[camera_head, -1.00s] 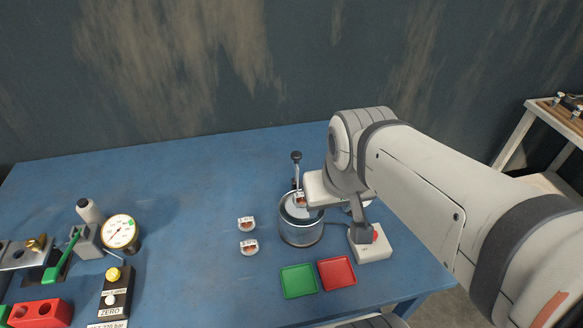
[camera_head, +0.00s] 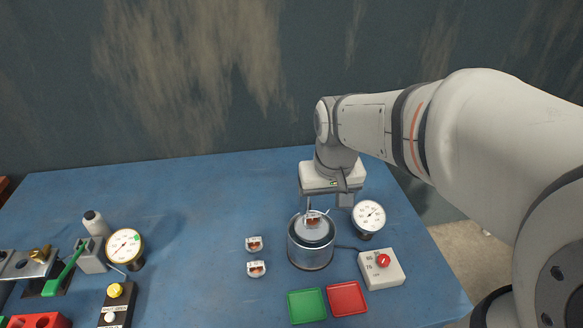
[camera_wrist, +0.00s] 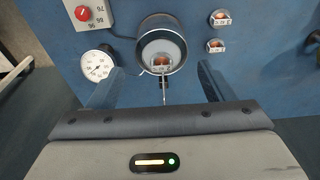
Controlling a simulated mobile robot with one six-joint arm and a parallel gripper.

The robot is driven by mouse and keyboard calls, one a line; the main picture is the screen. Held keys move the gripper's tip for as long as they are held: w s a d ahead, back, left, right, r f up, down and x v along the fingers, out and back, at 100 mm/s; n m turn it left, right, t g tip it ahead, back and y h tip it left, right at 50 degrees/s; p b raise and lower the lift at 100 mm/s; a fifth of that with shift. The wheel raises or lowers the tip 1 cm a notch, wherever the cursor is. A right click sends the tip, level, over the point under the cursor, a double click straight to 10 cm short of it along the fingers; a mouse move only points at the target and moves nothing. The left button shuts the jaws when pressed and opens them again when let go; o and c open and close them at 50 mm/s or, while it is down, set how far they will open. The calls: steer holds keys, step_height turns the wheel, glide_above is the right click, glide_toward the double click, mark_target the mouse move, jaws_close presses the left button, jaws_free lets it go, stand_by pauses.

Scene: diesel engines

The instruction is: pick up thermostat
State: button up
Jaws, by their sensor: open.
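A small thermostat (camera_head: 313,222) with a white rim and copper-coloured middle sits at the top of the round metal pot (camera_head: 310,252). In the wrist view this thermostat (camera_wrist: 161,62) shows at the pot's near edge, by a thin rod (camera_wrist: 164,90). Two similar thermostats (camera_head: 254,243) (camera_head: 256,268) lie on the table left of the pot. My gripper (camera_wrist: 157,80) is open and empty, its fingers spread on either side of the rod, just short of the pot. In the head view the gripper partly hides the rod.
A dial gauge (camera_head: 369,215) and a control box with a red knob (camera_head: 382,262) stand right of the pot. Green (camera_head: 307,306) and red (camera_head: 347,298) trays lie in front.

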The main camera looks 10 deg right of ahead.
steer(key=g+b, duration=0.2)
glide_above(313, 215)
steer(key=f, duration=0.5)
steer(key=a+f, duration=0.1)
steer(key=f, duration=0.2)
steer(key=shift+s, duration=0.15)
steer(key=shift+d+f+p, duration=0.25)
steer(key=shift+f+p, duration=0.1)
steer(key=shift+f, duration=1.65)
steer(key=shift+d+f+p, duration=0.2)
steer(key=shift+f+p, duration=0.1)
steer(key=shift+f, duration=1.7)
steer(key=shift+c, duration=0.5)
steer(key=c, duration=1.1)
